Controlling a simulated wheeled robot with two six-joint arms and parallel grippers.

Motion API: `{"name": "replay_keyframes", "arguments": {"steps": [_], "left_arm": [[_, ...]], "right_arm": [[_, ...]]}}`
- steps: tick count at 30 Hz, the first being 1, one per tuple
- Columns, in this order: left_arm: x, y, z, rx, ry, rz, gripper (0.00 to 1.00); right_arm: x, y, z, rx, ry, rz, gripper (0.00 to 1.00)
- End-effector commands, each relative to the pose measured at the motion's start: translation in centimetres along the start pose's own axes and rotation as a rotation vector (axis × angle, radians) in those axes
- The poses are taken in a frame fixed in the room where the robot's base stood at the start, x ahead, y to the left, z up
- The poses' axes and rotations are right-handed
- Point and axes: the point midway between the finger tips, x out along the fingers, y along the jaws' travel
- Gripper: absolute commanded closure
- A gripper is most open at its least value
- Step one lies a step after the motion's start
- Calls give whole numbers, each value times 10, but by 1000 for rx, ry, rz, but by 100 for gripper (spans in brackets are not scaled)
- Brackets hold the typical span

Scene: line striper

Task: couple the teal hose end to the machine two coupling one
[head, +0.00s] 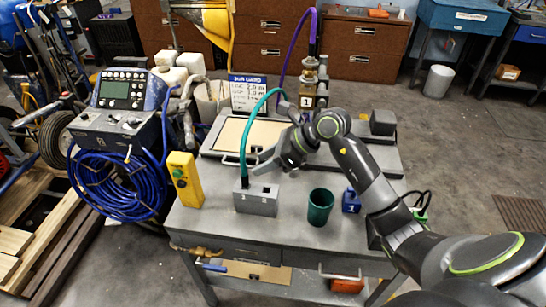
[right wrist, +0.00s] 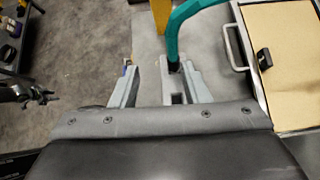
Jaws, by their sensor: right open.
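The teal hose (head: 246,137) arcs from behind my right arm down to a dark end (head: 244,182) standing in the grey block (head: 257,201), whose front bears numbers. My right gripper (head: 264,162) is open just above and right of that end. In the right wrist view the teal hose (right wrist: 178,32) comes down to a dark end near the right-hand finger; I cannot tell whether they touch. A brass fitting column (head: 308,82) with a "1" label stands at the table's back, with a purple hose (head: 292,52) beside it. My left gripper is not in view.
A yellow control box (head: 185,180) stands left of the block. A green cup (head: 320,207) and a blue block (head: 351,201) stand to the right. A framed tan panel (head: 232,134) lies behind, below a white sign (head: 248,93). A blue hose coil (head: 118,188) hangs at left.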

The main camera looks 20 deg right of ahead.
Motion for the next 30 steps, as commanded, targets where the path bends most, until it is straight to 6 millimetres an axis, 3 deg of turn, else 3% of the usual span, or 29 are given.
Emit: {"name": "replay_keyframes", "arguments": {"steps": [4,10,25,30], "left_arm": [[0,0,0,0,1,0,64],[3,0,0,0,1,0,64],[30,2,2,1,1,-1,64],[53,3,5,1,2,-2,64]], "right_arm": [[-8,-13,-13,-33,127,-33,58],[-3,-16,-18,-38,157,-38,58],[54,-18,-27,-38,153,-35,58],[73,-19,-32,-38,153,-36,58]]}}
